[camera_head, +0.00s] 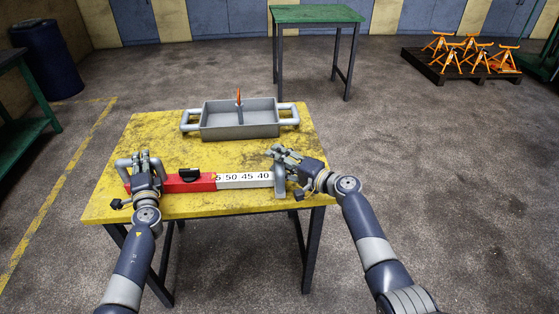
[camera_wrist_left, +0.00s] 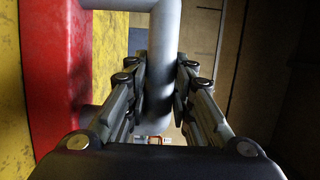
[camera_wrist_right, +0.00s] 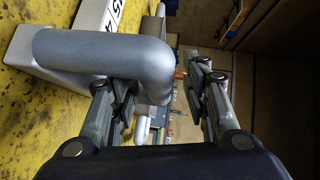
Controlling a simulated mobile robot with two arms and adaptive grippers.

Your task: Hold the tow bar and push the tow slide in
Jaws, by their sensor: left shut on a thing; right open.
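The tow bar lies across the front of the yellow table, with a red body (camera_head: 204,185) and a black knob (camera_head: 190,174). Its white tow slide (camera_head: 244,180) shows out of the red body's right end, with 50, 45 and 40 readable. My left gripper (camera_head: 149,163) is shut on the grey left handle (camera_wrist_left: 166,28). My right gripper (camera_head: 284,155) is open at the slide's grey right handle (camera_wrist_right: 128,52). In the right wrist view, the handle's bend reaches into the gap between the fingers, nearer the left finger. Whether they touch is unclear.
A grey tray (camera_head: 240,131) with side handles and an upright orange-tipped divider stands at the back of the yellow table (camera_head: 160,131). A green table (camera_head: 316,14) stands behind. Orange jack stands (camera_head: 462,52) sit on a pallet at back right. A blue barrel (camera_head: 48,58) stands at back left.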

